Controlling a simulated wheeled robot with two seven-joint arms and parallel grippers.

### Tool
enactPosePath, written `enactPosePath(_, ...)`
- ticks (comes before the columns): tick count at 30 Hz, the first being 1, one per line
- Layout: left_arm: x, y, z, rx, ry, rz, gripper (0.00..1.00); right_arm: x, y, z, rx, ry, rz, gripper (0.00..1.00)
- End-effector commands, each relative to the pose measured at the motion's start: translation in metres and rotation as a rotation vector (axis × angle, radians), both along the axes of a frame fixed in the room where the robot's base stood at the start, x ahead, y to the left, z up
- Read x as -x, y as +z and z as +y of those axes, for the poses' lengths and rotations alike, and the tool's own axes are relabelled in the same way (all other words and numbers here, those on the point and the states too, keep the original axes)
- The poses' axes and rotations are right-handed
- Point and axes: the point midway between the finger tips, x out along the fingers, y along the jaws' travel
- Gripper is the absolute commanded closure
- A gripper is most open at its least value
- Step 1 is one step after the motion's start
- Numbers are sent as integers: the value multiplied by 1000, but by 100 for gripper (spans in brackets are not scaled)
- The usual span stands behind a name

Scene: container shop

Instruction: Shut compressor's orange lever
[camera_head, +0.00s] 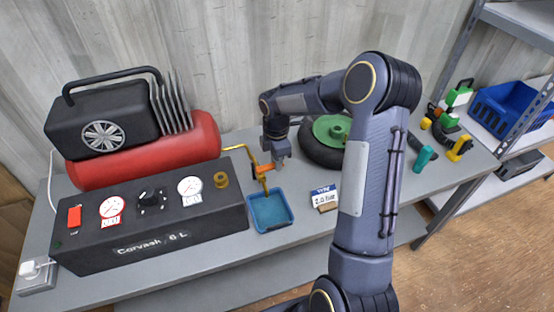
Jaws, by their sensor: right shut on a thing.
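The compressor (170,232) stands on the left of the grey bench, with a red tank (200,142) and a black motor at its back. A brass pipe (236,148) comes off its right side. The orange lever (266,170) sits on this pipe above a blue tray. My right gripper (277,164) reaches down from the right arm to the lever and is shut on it. The fingertips are small in the picture, so the exact contact is hard to see. My left gripper is not in view.
The blue tray (289,222) lies under the pipe's end. A wheel with a green hub (333,128) is behind my arm. A small sign (325,197) stands right of the tray. Several tools and a teal cylinder (424,158) are at the right, near a shelf with a blue bin (490,112).

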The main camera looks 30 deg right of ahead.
Motion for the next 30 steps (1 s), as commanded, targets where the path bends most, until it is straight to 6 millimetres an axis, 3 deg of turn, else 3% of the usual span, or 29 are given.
enactPosePath(12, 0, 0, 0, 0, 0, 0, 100, -1, 1, 0, 1, 10, -4, 100)
enactPosePath(13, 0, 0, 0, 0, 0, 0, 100, -1, 1, 0, 1, 10, -4, 76)
enactPosePath(18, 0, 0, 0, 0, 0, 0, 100, -1, 1, 0, 1, 9, -3, 56)
enactPosePath(26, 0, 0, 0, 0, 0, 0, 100, -1, 1, 0, 0, 8, -2, 56)
enactPosePath(30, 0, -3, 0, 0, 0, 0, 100, -2, 13, -1, 1, 7, -6, 56)
